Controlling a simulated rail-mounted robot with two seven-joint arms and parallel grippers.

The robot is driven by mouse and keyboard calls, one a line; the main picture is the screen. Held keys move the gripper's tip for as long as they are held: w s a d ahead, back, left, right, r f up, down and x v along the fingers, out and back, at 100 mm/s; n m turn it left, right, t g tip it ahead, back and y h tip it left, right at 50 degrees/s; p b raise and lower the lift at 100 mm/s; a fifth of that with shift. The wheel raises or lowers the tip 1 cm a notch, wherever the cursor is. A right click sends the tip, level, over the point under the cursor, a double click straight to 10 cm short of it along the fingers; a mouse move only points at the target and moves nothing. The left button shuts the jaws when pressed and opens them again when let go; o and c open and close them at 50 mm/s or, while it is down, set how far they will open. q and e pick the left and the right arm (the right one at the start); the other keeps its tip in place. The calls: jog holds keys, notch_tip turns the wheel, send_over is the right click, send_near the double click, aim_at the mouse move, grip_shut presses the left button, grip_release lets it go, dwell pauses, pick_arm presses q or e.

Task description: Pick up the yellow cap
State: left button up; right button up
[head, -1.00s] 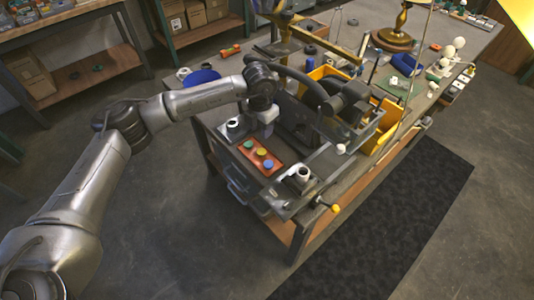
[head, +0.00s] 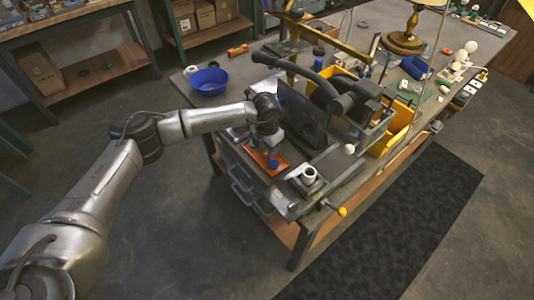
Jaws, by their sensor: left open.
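The orange-red tray (head: 260,159) sits at the near left corner of the workbench. A blue cap (head: 274,164) lies at its front right end. My left gripper (head: 268,150) is open, pointing down over the middle of the tray, with its fingertips low, close to the caps. The yellow cap cannot be made out now; the gripper covers the middle of the tray where it lay. Whether the fingers touch or surround the yellow cap cannot be told. My right gripper is not in view.
A white round part on a dark block (head: 308,176) stands right of the tray. A dark upright panel (head: 302,116) rises just behind the gripper. A blue bowl (head: 209,81) and yellow bins (head: 397,128) stand farther back. The floor at left is clear.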

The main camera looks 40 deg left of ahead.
pick_arm(q)
jog(key=shift+f, duration=0.75)
jog(key=shift+r, duration=0.1)
jog(key=c, duration=0.5)
